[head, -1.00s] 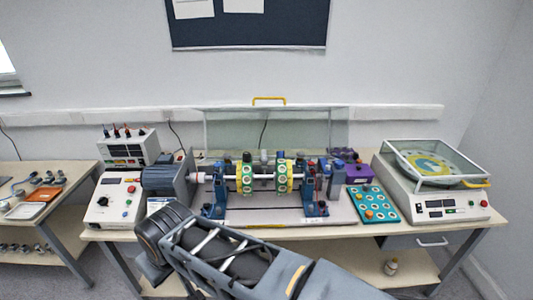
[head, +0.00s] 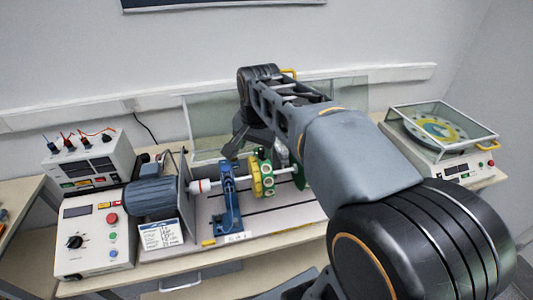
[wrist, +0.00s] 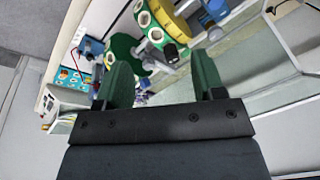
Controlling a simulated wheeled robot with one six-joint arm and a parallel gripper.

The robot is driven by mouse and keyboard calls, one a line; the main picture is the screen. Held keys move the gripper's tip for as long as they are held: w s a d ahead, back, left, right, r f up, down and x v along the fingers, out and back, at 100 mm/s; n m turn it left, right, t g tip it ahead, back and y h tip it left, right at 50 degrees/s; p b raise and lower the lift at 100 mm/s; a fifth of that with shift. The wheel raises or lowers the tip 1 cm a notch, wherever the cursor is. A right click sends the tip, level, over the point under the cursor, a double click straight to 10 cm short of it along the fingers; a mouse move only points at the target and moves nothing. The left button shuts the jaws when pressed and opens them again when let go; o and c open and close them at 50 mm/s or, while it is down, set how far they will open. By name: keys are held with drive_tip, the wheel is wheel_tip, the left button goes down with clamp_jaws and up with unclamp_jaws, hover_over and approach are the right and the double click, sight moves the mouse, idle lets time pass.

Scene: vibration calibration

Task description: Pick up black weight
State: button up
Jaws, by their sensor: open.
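In the wrist view, a small black piece (wrist: 171,52), which looks like the black weight, sits at the lower rim of the yellow disc (wrist: 178,18). My gripper (wrist: 163,78) has its two green fingers spread with nothing between them. The black piece lies just beyond the gap between the fingertips, apart from them. In the head view, my gripper (head: 240,146) hangs above the left end of the rotor, close to the yellow disc (head: 257,180). The black weight cannot be made out clearly there, as my arm covers much of the rotor.
A blue bearing stand (head: 229,200) and a grey motor (head: 151,197) stand left of the disc. A clear guard panel (head: 208,125) rises behind. A control box (head: 93,235) is at left, a balance scale (head: 455,150) at right.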

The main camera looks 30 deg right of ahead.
drive_tip(key=w+d+m+g, duration=0.1)
drive_tip(key=w+d+m, duration=0.2)
drive_tip(key=w+m, duration=0.25)
drive_tip(key=m+g+b, duration=0.1)
drive_tip(key=m+g, duration=0.1)
drive_tip(key=m, duration=0.4)
hover_over(263, 149)
wheel_tip(263, 149, down, 7)
drive_tip(key=shift+f, duration=0.1)
drive_tip(key=shift+n, duration=0.25)
drive_tip(key=shift+f+p, duration=0.55)
drive_tip(key=shift+f, duration=2.55)
drive_tip(key=shift+c, duration=0.4)
drive_tip(key=c, duration=0.9)
